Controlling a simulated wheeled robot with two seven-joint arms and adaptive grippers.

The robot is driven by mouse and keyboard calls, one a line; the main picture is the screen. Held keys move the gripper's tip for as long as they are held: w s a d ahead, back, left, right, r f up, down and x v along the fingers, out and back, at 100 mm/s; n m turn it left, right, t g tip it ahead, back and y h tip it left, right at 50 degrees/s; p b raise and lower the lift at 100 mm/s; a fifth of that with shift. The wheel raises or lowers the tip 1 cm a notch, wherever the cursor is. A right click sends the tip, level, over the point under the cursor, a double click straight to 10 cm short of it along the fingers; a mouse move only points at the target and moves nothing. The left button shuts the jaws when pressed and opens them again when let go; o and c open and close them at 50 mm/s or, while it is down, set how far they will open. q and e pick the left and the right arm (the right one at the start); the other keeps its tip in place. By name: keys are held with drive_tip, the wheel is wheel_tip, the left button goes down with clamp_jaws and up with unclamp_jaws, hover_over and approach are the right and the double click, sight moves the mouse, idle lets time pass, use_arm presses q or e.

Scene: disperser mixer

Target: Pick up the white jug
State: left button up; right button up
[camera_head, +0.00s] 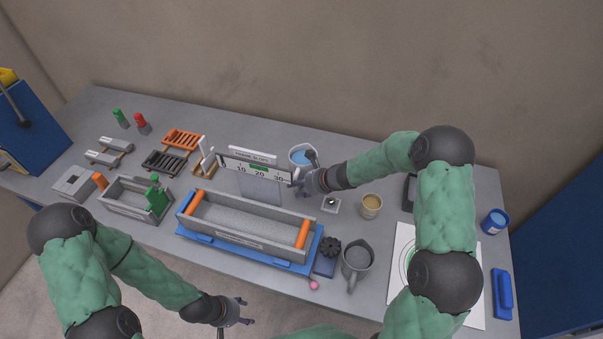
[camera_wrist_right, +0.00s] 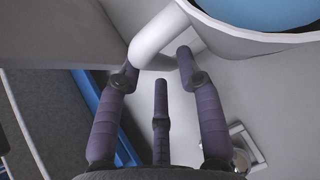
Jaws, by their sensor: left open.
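The white jug (camera_head: 303,152) stands near the back of the grey table, with blue liquid inside. In the right wrist view its curved white handle (camera_wrist_right: 158,38) lies between my right gripper's fingertips (camera_wrist_right: 158,68), with the rim and blue liquid at the upper right. In the head view my right gripper (camera_head: 298,182) is at the near side of the jug, which it and the sign partly hide. I cannot tell whether the fingers press on the handle. My left gripper (camera_head: 244,311) is open and empty in front of the table, well away from the jug.
A measuring sign (camera_head: 255,168) stands left of my right gripper. A grey trough on a blue base (camera_head: 245,225) is in front. A beige cup (camera_head: 371,206), a grey pitcher (camera_head: 357,258) and a black knob (camera_head: 330,246) are to the right.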

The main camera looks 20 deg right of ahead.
sight(294, 177)
drive_tip(key=x, duration=0.2)
drive_tip(key=shift+w+a+f, duration=0.1)
drive_tip(key=shift+w+f, duration=0.05)
drive_tip(key=shift+f, duration=0.05)
clamp_jaws()
drive_tip(key=shift+r, duration=0.1)
wheel_tip(294, 177, up, 10)
drive_tip(key=p, duration=0.3)
